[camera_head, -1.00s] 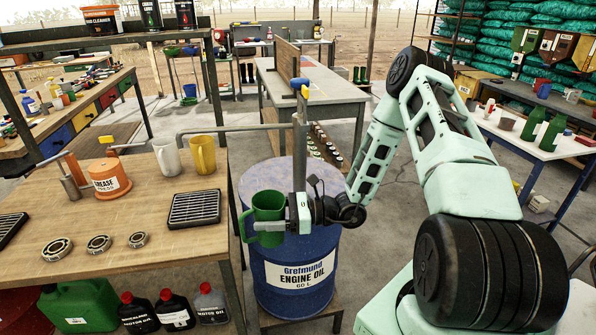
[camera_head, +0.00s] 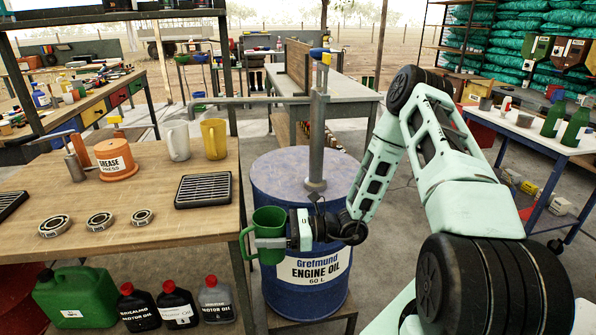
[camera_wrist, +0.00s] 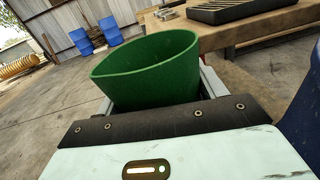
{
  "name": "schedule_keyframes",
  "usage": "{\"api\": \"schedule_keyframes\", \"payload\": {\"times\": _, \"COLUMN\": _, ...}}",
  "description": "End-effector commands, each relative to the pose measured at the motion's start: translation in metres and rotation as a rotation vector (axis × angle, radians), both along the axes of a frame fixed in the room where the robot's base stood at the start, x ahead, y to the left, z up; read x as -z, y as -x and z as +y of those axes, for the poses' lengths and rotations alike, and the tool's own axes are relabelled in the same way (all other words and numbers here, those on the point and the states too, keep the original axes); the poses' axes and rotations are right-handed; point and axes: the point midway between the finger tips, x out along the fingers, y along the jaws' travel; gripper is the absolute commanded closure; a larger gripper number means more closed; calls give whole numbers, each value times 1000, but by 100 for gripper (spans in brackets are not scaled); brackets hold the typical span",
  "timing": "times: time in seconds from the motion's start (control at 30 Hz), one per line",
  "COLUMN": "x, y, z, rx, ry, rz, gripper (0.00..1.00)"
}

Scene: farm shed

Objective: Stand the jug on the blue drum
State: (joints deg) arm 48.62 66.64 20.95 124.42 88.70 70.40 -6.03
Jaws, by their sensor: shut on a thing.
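The green jug (camera_head: 268,232) is upright in my gripper (camera_head: 272,242), which is shut on it; its handle points left. In the wrist view the jug (camera_wrist: 150,70) fills the space between the fingers, its open rim up. The blue drum (camera_head: 290,192) stands upright behind the jug, labelled "Engine Oil". The jug is in front of the drum's left side in the picture, its rim below the level of the drum's top. A grey pump post with a long side pipe (camera_head: 317,140) rises from the drum's top. The top's front and left parts are bare.
The wooden workbench (camera_head: 150,215) is just left of the jug, bearing a black grate (camera_head: 204,190), a yellow mug (camera_head: 214,138), a white mug (camera_head: 177,141) and bearings. The drum stands on a low stand (camera_head: 340,314). A green canister (camera_head: 76,298) and oil bottles sit below the bench.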

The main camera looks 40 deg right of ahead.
Motion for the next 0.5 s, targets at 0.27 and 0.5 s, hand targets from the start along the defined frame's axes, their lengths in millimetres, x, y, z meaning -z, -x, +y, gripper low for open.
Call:
{"api": "schedule_keyframes", "payload": {"times": 0.27, "x": 30, "y": 0, "z": 0, "rx": 0, "ry": -1, "rz": -1, "gripper": 62}}
{"api": "schedule_keyframes", "payload": {"times": 0.5, "x": 6, "y": 0, "z": 0, "rx": 0, "ry": 0, "rz": -1, "gripper": 62}}
